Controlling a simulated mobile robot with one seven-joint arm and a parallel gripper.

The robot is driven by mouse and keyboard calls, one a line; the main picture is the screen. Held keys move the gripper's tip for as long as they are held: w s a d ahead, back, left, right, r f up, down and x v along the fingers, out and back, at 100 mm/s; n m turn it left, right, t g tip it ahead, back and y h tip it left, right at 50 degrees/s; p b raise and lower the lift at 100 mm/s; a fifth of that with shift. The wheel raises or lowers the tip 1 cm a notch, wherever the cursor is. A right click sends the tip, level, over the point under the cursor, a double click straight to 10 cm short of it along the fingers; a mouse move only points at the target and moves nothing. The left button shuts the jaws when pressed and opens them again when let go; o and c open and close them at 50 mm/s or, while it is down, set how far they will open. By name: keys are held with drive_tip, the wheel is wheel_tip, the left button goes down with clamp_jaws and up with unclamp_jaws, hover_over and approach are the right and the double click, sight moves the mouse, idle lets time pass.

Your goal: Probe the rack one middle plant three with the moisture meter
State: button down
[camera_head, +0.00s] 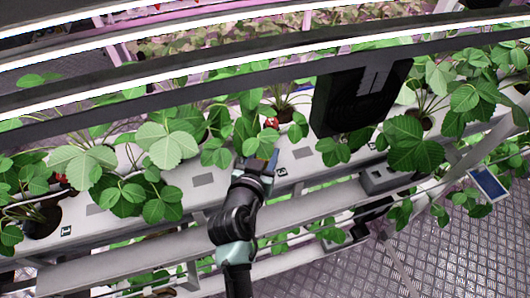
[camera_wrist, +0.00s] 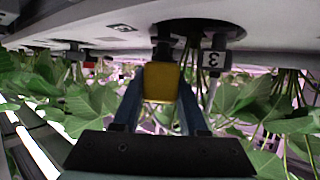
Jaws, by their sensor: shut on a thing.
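My gripper (camera_wrist: 160,92) is shut on the yellow body of the moisture meter (camera_wrist: 163,82) in the wrist view. In the head view my gripper (camera_head: 262,162) is at the front edge of the white rack channel (camera_head: 205,180), low among the leaves. The wrist picture looks inverted, with the channel along its top. Strawberry stems (camera_wrist: 285,82) rise beside the tag. The meter's probe is hidden; I cannot tell whether it touches soil.
Strawberry leaves (camera_head: 170,145) crowd both sides of my gripper. A dark box-shaped panel (camera_head: 355,98) hangs to the right. Light bars (camera_head: 150,88) cross above the plants. A small blue-faced panel (camera_head: 488,184) is at the far right. Metal floor (camera_head: 440,255) shows at the lower right.

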drive_tip(key=shift+f, duration=0.35)
unclamp_jaws()
drive_tip(key=shift+r, duration=0.15)
idle(0.3)
drive_tip(key=shift+r+p, duration=2.1)
drive_tip(key=shift+r, duration=0.85)
drive_tip(key=shift+f, duration=0.1)
